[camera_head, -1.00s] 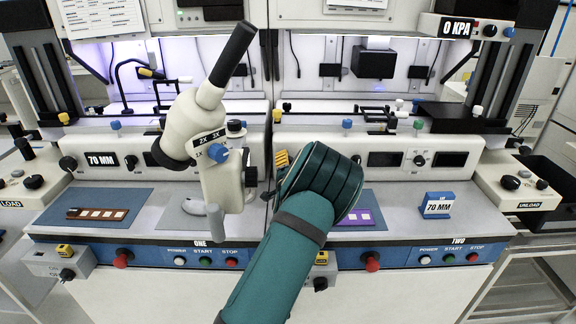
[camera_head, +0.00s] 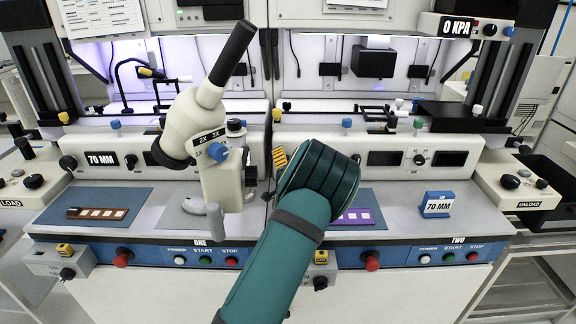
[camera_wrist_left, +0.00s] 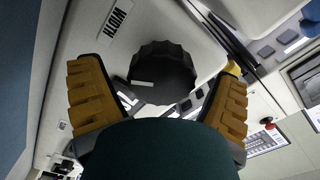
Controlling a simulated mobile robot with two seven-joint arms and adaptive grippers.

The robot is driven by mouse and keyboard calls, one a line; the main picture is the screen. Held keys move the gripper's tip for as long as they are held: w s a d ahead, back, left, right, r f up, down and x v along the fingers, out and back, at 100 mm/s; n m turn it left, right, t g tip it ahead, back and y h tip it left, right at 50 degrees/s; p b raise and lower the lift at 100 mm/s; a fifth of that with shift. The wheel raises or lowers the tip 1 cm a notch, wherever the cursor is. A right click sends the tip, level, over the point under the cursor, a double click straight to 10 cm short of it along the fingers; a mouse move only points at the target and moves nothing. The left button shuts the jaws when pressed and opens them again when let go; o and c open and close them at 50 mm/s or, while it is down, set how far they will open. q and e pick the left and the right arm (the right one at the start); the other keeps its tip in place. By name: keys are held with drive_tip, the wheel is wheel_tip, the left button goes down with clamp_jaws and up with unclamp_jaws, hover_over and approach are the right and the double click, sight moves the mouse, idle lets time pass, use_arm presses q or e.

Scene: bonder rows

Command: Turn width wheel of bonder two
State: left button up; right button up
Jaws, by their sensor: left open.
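A dark, ridged wheel (camera_wrist_left: 163,72) shows in the left wrist view beside a label reading WIDTH. In the head view, my left arm hides this wheel on bonder two (camera_head: 447,145). My left gripper (camera_wrist_left: 158,82) is open, with one yellow finger on each side of the wheel. I cannot tell whether the fingers touch it. In the head view, only a bit of yellow finger (camera_head: 279,157) shows beside my teal wrist. My right gripper is not in view.
A blue block marked 70 MM (camera_head: 437,204) stands on bonder two's shelf, right of a purple strip (camera_head: 358,217) partly behind my arm. Bonder one's microscope (camera_head: 207,130) rises close to my arm on the left.

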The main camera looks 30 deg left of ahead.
use_arm(q)
drive_tip(key=shift+s, duration=0.1)
drive_tip(key=v, duration=1.2)
drive_tip(key=shift+d, duration=0.1)
